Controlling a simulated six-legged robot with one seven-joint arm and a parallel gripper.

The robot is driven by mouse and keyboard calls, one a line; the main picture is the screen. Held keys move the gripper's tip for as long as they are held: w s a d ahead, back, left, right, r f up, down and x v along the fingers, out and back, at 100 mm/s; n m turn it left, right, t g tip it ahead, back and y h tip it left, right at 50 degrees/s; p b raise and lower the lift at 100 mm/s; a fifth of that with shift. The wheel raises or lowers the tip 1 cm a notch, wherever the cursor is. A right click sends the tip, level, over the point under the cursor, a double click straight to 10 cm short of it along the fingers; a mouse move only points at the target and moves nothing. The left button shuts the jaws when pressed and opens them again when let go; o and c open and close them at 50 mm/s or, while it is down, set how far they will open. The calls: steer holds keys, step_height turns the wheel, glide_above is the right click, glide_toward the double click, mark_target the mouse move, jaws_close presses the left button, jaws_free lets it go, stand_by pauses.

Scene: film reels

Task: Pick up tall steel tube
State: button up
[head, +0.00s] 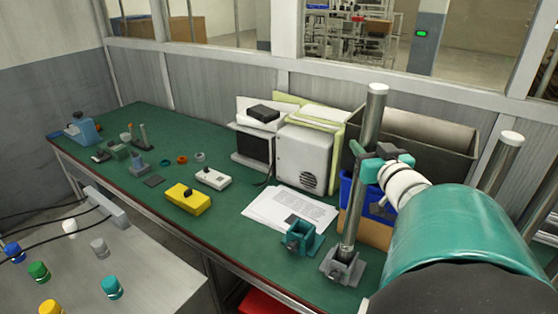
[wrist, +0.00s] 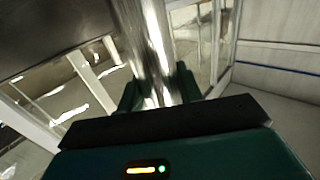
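The tall steel tube (head: 353,215) is a long shiny cylinder. It stands nearly upright, its lower end in a small grey holder (head: 343,266) near the front edge of the green bench. In the wrist view the tube (wrist: 150,50) runs between the two dark green fingers of my gripper (wrist: 158,92) and fills the gap. The fingers look closed on it; the exact contact is partly hidden.
A teal holder (head: 301,238) and papers (head: 290,211) lie left of the tube. A blue bin (head: 347,190) and a large grey box (head: 425,140) are close behind. A white speaker unit (head: 305,158) stands farther left. Yellow (head: 187,199) and white (head: 211,179) boxes sit mid-bench.

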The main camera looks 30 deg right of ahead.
steer(key=shift+s+r, duration=0.1)
steer(key=c, duration=0.4)
steer(key=shift+w, duration=0.2)
jaws_close()
steer(key=shift+s, duration=0.15)
steer(key=shift+r, duration=0.15)
